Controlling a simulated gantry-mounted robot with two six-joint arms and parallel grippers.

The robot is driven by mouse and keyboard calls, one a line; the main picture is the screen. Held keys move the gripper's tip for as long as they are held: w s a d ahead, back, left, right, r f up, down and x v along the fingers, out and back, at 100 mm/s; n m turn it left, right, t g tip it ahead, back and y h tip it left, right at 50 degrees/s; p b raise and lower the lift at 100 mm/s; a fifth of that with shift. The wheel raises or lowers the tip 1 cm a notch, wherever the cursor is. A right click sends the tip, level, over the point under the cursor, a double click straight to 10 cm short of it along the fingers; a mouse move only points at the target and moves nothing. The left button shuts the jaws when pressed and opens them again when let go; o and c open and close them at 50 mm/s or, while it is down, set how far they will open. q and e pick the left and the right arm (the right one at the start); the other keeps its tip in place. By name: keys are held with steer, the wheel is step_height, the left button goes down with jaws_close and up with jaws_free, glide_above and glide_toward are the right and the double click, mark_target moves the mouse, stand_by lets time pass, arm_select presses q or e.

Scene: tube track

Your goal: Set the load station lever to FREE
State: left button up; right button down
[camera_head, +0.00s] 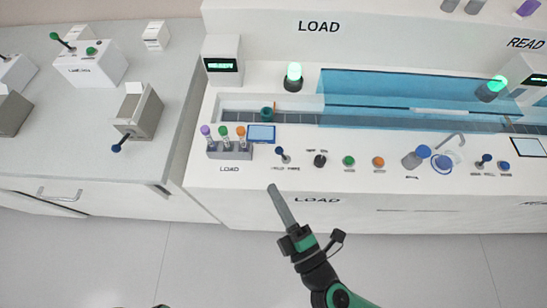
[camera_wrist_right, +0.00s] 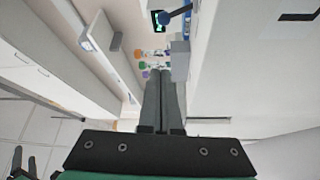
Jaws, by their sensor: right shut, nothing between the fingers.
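The load station lever (camera_head: 283,157) is a small dark lever with a blue knob on the front panel of the white LOAD machine. Its knob leans toward the left in the head view. The small labels below it are too blurred to read surely. My right gripper (camera_head: 272,187) is shut and empty, in front of the panel, below and slightly left of the lever, apart from it. In the right wrist view its two fingers (camera_wrist_right: 160,74) lie together. My left gripper is not in the head view.
A rack of capped tubes (camera_head: 229,150) stands left of the lever. A black knob (camera_head: 320,160), a green button (camera_head: 348,161) and an orange button (camera_head: 378,162) sit to its right. A blue clear cover (camera_head: 400,98) spans the track behind. The floor in front is open.

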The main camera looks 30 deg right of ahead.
mark_target(281, 154)
steer(key=w, duration=0.5)
steer(key=w+r, duration=0.1)
steer(key=w, duration=0.2)
steer(key=shift+w, duration=0.25)
steer(key=shift+s+d+f, duration=0.15)
steer(key=shift+d+f, duration=0.05)
steer(key=shift+d, duration=0.8)
steer(key=shift+s+d+f, duration=0.15)
steer(key=shift+d+f, duration=0.05)
steer(key=shift+d, duration=0.75)
steer(key=shift+w+a, duration=0.1)
steer(key=shift+p, duration=0.3)
